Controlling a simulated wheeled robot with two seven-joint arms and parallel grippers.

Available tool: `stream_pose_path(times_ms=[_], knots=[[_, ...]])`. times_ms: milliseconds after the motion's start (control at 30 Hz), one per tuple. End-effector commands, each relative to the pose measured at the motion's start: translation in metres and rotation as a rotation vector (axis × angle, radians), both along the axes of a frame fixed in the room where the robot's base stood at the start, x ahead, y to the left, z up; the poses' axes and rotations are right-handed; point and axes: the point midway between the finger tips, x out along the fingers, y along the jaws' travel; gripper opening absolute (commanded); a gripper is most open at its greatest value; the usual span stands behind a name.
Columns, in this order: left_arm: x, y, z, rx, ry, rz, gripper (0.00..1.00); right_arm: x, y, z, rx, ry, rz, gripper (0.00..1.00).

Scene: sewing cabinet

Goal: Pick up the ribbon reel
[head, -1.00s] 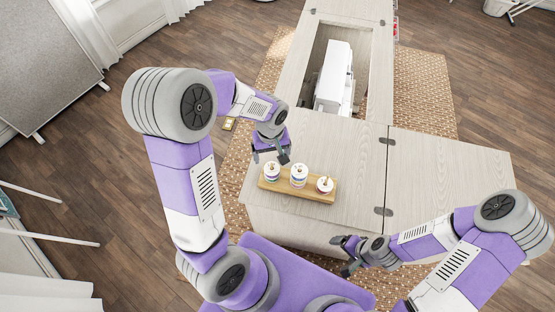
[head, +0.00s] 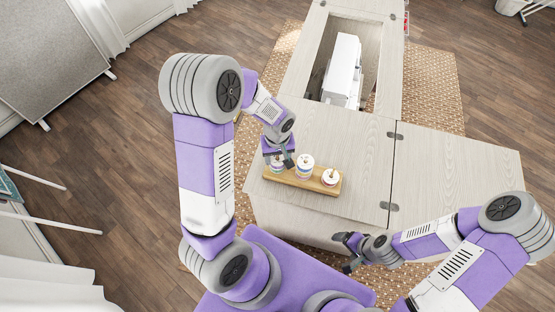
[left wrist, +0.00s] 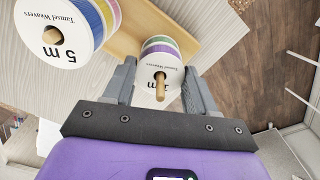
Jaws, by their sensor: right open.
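In the left wrist view this reel (left wrist: 161,58), white-ended with purple and green bands, shows between the open fingers (left wrist: 160,90). A wooden peg sticks out of its centre. A larger reel marked 5 m (left wrist: 55,40) is beside it on the left. My right gripper (head: 350,252) is open and empty at the cabinet's front.
The pale wooden cabinet top (head: 350,150) is clear behind and right of the rack. A white sewing machine (head: 342,68) sits in the recess at the back. The middle reel is close beside my left gripper.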

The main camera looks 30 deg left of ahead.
Motion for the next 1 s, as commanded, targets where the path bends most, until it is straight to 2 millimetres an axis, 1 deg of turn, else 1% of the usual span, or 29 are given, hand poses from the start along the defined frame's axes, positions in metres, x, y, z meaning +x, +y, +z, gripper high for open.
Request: stream_pose_path(times_ms=[33, 133, 167, 367, 467, 567, 700, 800, 900, 1000], knots=[[0.0, 0.0, 0.0, 0.0, 0.0, 0.0, 0.45, 0.0, 0.0, 0.0, 0.0, 0.0, 0.0, 0.86], [0.0, 0.0, 0.0, 0.0, 0.0, 0.0, 0.3, 0.0, 0.0, 0.0, 0.0, 0.0, 0.0, 0.86], [0.0, 0.0, 0.0, 0.0, 0.0, 0.0, 0.27, 0.0, 0.0, 0.0, 0.0, 0.0, 0.0, 0.86], [0.0, 0.0, 0.001, 0.0, 0.0, 0.0, 0.26, 0.0, 0.0, 0.0, 0.0, 0.0, 0.0, 0.86], [0.001, 0.0, 0.009, 0.0, -0.004, 0.0, 0.26, 0.0, 0.0, 0.003, 0.0, 0.0, 0.0, 0.86], [0.001, 0.0, 0.025, -0.001, -0.006, 0.0, 0.26, 0.0, 0.0, 0.007, 0.0, 0.0, 0.0, 0.86], [0.001, 0.0, 0.056, -0.001, -0.007, 0.0, 0.26, 0.0, 0.0, 0.015, 0.0, 0.0, 0.0, 0.86], [0.001, 0.0, 0.075, -0.001, -0.006, 0.001, 0.26, 0.0, 0.0, 0.02, 0.0, 0.0, 0.0, 0.86], [0.001, 0.0, 0.089, 0.0, -0.004, -0.001, 0.26, 0.0, 0.0, 0.023, 0.0, 0.0, 0.0, 0.86], [0.001, 0.0, 0.097, 0.0, -0.003, -0.001, 0.26, 0.0, 0.0, 0.024, 0.0, 0.0, 0.0, 0.86]])
